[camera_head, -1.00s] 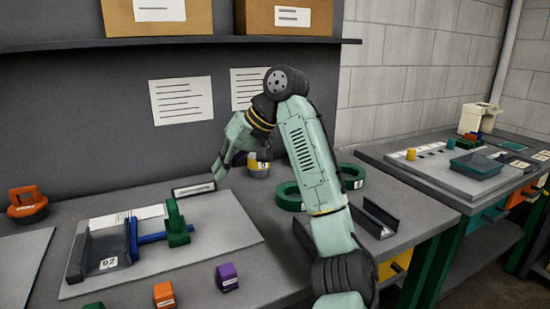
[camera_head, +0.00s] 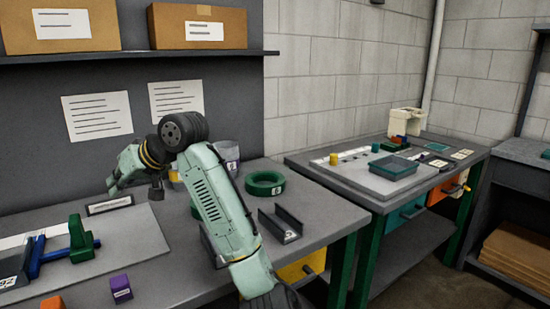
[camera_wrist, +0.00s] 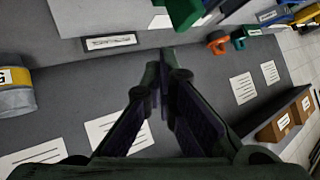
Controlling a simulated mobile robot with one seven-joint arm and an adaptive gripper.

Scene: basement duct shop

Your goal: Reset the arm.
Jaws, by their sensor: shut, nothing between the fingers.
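My arm (camera_head: 215,195) is raised and bent over the workbench in the head view. My gripper (camera_head: 113,188) is at its end, above the back part of the bench by a small labelled plate (camera_head: 110,204). In the wrist view my gripper (camera_wrist: 163,75) has its fingertips together, with nothing between them. The same labelled plate shows in the wrist view (camera_wrist: 108,42), apart from the fingers.
A green fixture (camera_head: 81,240), a purple block (camera_head: 120,288) and an orange block (camera_head: 52,304) are on the bench at left. A green ring (camera_head: 265,183) and a dark channel (camera_head: 281,223) lie right of my arm. A second bench (camera_head: 345,180) stands further right.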

